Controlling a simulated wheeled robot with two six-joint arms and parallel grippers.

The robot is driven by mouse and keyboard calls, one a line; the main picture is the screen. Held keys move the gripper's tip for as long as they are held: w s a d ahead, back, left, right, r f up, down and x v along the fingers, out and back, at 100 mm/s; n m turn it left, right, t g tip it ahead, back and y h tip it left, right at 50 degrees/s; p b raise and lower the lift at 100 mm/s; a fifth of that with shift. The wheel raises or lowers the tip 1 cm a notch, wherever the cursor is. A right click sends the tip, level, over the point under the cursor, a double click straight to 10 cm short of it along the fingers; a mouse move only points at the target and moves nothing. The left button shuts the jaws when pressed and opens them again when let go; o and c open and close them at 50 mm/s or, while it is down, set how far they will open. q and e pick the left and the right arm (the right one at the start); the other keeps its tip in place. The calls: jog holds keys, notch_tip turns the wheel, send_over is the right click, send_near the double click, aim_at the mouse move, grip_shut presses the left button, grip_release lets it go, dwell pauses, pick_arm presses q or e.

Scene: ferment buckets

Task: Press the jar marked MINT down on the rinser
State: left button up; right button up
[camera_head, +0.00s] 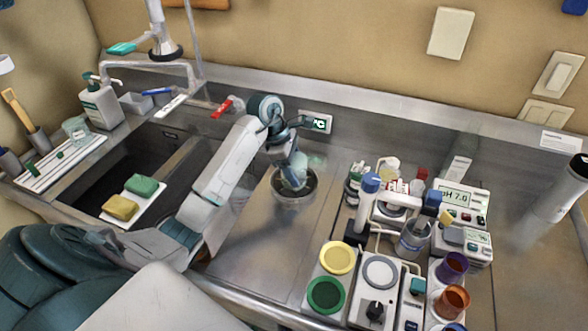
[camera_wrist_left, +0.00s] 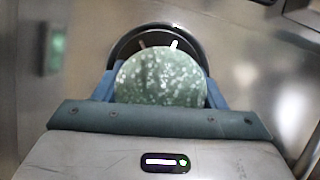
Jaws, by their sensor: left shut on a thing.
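My left gripper (camera_head: 291,172) reaches over the rinser (camera_head: 293,201), a round, dark-rimmed basin set in the steel counter. It is shut on a pale green jar (camera_head: 296,176), which sits at or just above the rinser's opening. In the left wrist view the jar's round, speckled green end (camera_wrist_left: 160,78) lies between the blue fingers, with the rinser's dark ring (camera_wrist_left: 124,42) behind it. No MINT marking is readable. I cannot tell whether the jar touches the rinser. My right gripper is not in view.
A sink (camera_head: 95,178) with a sponge tray lies to the left. A small display reading °C (camera_head: 318,122) stands behind the rinser. Counter in front of the rinser is clear.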

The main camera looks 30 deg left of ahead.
pick_arm(q)
jog(key=shift+r+p, duration=1.3)
jog(key=shift+r, duration=2.3)
jog(key=shift+f, duration=0.15)
